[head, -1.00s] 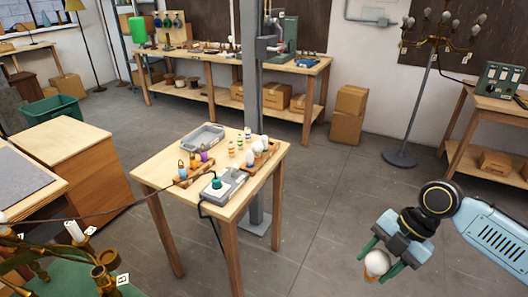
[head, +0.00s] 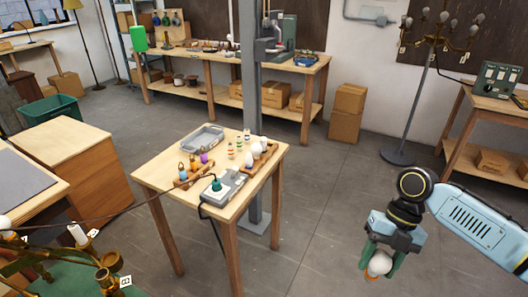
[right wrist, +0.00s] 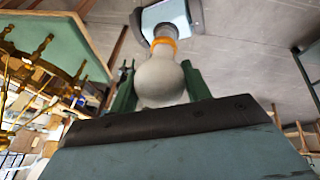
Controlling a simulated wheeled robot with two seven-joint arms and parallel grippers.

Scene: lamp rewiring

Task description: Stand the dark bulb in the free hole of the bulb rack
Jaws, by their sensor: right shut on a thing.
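My right gripper (head: 380,266) is shut on a bulb (head: 379,263) over open floor, right of the small table. In the right wrist view the bulb (right wrist: 160,80) is a greyish globe with an orange band at its neck, between the green fingers (right wrist: 160,88). It looks pale grey rather than dark. The bulb rack (head: 262,162) is a wooden strip on the right side of the small table (head: 158,178), with white bulbs in it. Its free hole is too small to make out. My left gripper is not in view.
On the small table are a grey tray (head: 203,138), a grey box with a green plug (head: 217,184) and a wooden holder with coloured pieces (head: 196,167). A brass chandelier (head: 104,277) is at lower left. Floor between table and right gripper is clear.

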